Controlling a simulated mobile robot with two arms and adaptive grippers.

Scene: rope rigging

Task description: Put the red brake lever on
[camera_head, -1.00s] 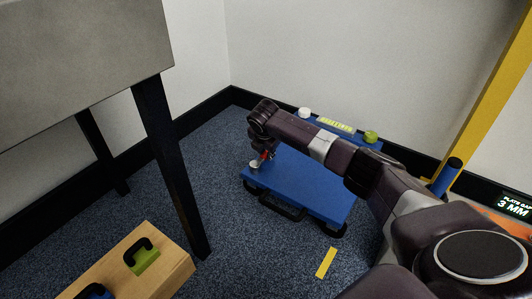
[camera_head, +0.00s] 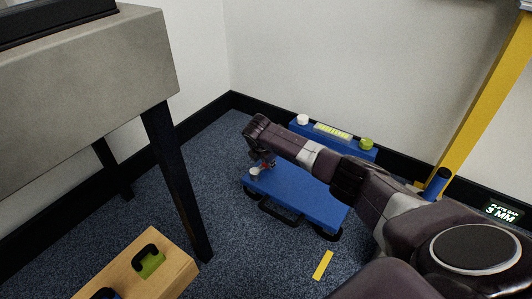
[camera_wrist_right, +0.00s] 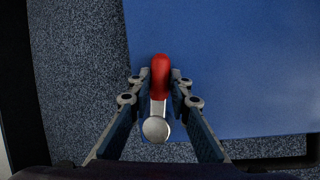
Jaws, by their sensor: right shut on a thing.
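The red brake lever (camera_wrist_right: 160,76) has a red handle and a silver arm that ends in a round silver cap (camera_wrist_right: 156,129). It is at the near left corner of the low blue platform (camera_head: 303,199). My right gripper (camera_wrist_right: 162,84) is shut on the red handle, one finger on each side. In the head view, my right gripper (camera_head: 266,165) reaches down at that corner, with a little red showing and the pale cap beside it. My forearm hides part of the platform. My left gripper is in neither view.
A grey table (camera_head: 80,85) with dark legs stands at the left. A wooden block (camera_head: 170,278) with a green, black-handled piece (camera_head: 150,262) is at the lower left. A yellow post (camera_head: 483,95) rises at the right. Carpet is clear between the table and platform.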

